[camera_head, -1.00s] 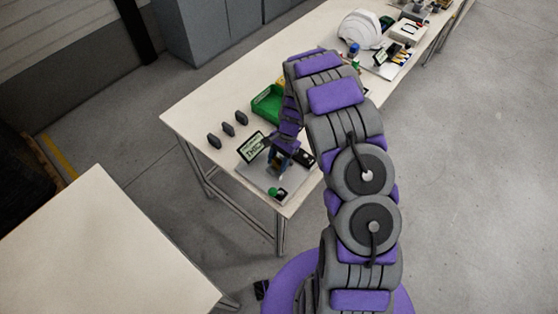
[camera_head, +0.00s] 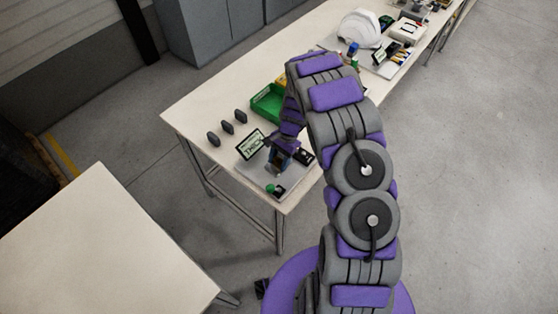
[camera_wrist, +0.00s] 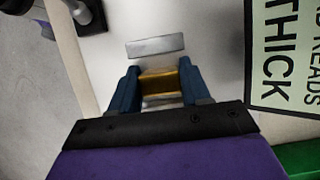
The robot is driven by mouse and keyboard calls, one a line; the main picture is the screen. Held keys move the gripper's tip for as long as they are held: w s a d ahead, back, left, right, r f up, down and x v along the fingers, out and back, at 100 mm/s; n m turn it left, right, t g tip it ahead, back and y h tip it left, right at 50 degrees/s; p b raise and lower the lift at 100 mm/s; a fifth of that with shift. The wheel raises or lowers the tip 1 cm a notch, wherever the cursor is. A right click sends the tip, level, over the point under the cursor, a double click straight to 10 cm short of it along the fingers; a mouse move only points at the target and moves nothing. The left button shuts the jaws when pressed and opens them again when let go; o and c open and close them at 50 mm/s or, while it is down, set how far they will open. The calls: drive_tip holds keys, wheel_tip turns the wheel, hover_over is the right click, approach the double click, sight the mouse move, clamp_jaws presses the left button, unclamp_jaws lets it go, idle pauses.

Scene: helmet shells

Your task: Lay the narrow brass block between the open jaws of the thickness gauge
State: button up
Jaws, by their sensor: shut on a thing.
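My gripper (camera_wrist: 160,88) has dark blue fingers and is shut on the brass block (camera_wrist: 160,83), held between the fingertips in the wrist view. In the head view my gripper (camera_head: 279,167) is over a pale grey plate (camera_head: 257,179) at the near end of the bench. A flat grey metal bar (camera_wrist: 155,46) lies just beyond the block in the wrist view, apart from it. It may be a jaw of the thickness gauge; I cannot tell. The block is too small to make out in the head view.
A sign reading THICK (camera_wrist: 286,52) stands close on the right in the wrist view. A green bin (camera_head: 266,104) is behind. Several dark pieces (camera_head: 227,127) stand on the left of the bench. A white helmet shell (camera_head: 359,29) is farther back.

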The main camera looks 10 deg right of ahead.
drive_tip(key=shift+s+f, duration=0.55)
drive_tip(key=shift+f, duration=0.2)
drive_tip(key=o, duration=1.2)
drive_tip(key=shift+s+f, duration=0.15)
drive_tip(key=shift+o, duration=0.9)
drive_tip(key=w+p+v, duration=0.1)
drive_tip(key=p+v, duration=0.2)
drive_tip(key=v, duration=1.5)
drive_tip(key=shift+w+a, duration=0.15)
drive_tip(key=shift+a, duration=0.1)
drive_tip(key=s+a+r+n+h, duration=0.25)
drive_tip(key=s+r+n, duration=0.25)
drive_tip(key=s+r, duration=1.25)
drive_tip(key=s+a+n, duration=0.1)
drive_tip(key=s+n, duration=0.2)
drive_tip(key=s, duration=0.7)
drive_tip(key=s+a+r+n+h, duration=0.1)
drive_tip(key=s+n, duration=0.1)
drive_tip(key=s, duration=0.8)
drive_tip(key=shift+a+r+n+t+b, duration=0.25)
drive_tip(key=shift+n+t+b, duration=0.05)
drive_tip(key=shift+n+b, duration=0.1)
